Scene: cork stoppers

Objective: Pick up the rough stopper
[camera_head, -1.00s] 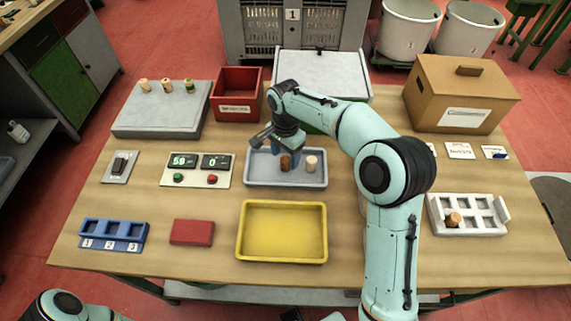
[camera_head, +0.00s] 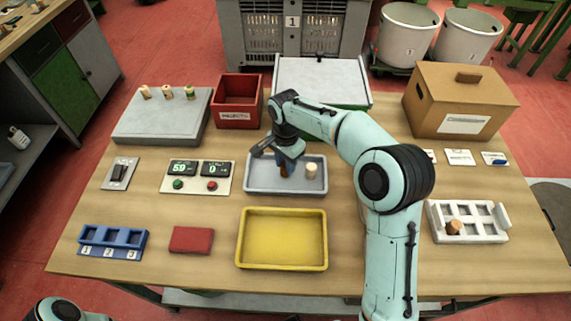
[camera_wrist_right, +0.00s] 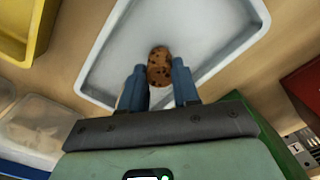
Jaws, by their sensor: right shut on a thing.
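A dark brown, speckled stopper (camera_head: 284,172) is in the grey tray (camera_head: 258,188) in the middle of the table. In the right wrist view the stopper (camera_wrist_right: 159,62) sits between the two blue fingertips. My right gripper (camera_head: 288,166) is shut on it, low over the tray; I cannot tell whether the stopper still touches the tray floor. A smooth, pale stopper (camera_head: 311,171) stands just right of the gripper in the same tray. My left gripper is out of view.
A yellow tray (camera_head: 241,240) lies in front and a red bin (camera_head: 238,116) behind. A white rack (camera_head: 488,233) holding one stopper (camera_head: 454,227) is at right. Several stoppers stand on a grey slab (camera_head: 150,125) at back left.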

